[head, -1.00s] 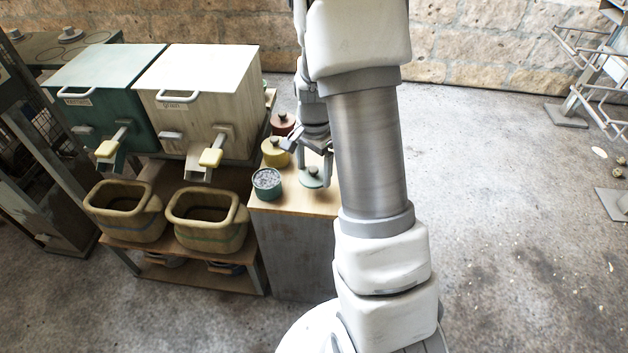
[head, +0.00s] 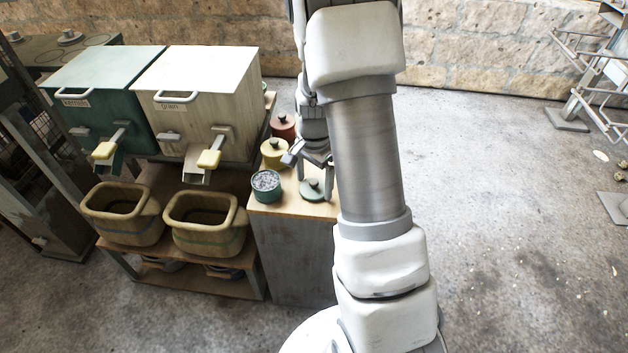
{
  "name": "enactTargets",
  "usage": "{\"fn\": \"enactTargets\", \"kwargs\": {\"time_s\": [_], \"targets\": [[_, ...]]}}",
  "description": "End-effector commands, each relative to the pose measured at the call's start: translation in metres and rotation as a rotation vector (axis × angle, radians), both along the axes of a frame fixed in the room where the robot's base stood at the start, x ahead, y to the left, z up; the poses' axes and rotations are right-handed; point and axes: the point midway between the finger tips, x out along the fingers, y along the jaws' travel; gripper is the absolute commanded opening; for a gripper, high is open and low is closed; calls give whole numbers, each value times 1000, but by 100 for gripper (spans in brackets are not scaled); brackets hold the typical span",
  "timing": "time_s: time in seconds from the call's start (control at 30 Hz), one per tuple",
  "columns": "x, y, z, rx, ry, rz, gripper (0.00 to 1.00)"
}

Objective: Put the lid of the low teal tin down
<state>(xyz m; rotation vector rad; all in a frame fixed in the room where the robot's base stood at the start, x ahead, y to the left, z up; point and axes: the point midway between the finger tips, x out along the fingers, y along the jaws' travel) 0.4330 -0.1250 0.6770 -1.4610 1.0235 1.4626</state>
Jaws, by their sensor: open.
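The low teal tin (head: 266,187) stands uncovered near the front left of the small wooden-topped cabinet, full of grey bits. Its teal lid (head: 312,193), with a dark knob, lies on the cabinet top to the right of the tin, apart from it. My gripper (head: 316,175) is open just above the lid, with its fingers around or close by the knob. Whether a finger touches the lid cannot be told. My arm hides part of the space to the right of the lid.
A yellow lidded tin (head: 274,152) and a red-brown lidded tin (head: 283,126) stand behind the teal tin. A teal bin (head: 100,85) and a cream bin (head: 200,80) with spouts stand to the left, above two baskets (head: 205,220). The floor on the right is mostly clear.

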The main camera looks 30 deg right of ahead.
Motion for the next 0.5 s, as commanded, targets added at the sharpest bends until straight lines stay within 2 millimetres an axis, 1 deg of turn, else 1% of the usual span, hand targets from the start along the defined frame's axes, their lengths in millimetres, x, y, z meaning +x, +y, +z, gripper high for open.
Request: {"fn": "enactTargets", "kwargs": {"time_s": [0.17, 0.4, 0.5], "targets": [[1, 0, 29, -1, -5, 0, 100], [1, 0, 82, -1, -5, 0, 100], [1, 0, 100, -1, -4, 0, 100]]}}
